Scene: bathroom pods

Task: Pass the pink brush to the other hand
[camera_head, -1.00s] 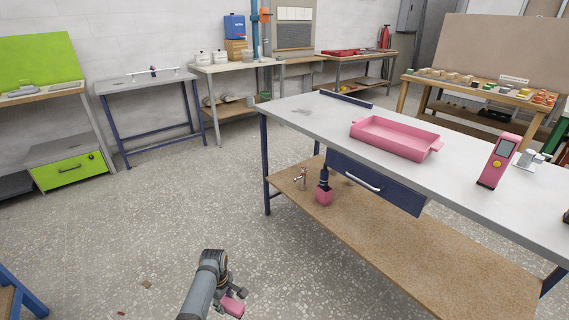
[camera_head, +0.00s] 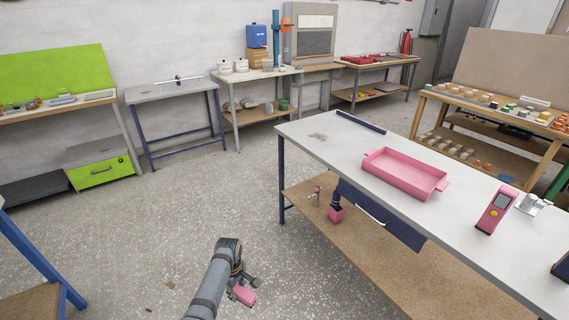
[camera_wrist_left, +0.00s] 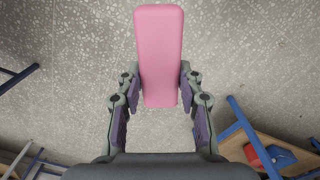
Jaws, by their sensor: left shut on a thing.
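The pink brush shows in the left wrist view (camera_wrist_left: 160,55) as a long rounded pink block, and its end shows small in the head view (camera_head: 244,295). My left gripper (camera_wrist_left: 158,88) is shut on it, one finger on each side of its lower part. In the head view my left gripper (camera_head: 243,286) holds it low over the speckled floor, to the left of the workbench. The brush's bristles do not show. My right gripper is in neither view.
A grey-topped workbench (camera_head: 330,150) stands to the right, with a pink tray (camera_head: 405,174) and a pink handheld device (camera_head: 496,210) on top. A pink-based bottle (camera_head: 336,213) stands on its lower shelf. The floor left of the bench is open.

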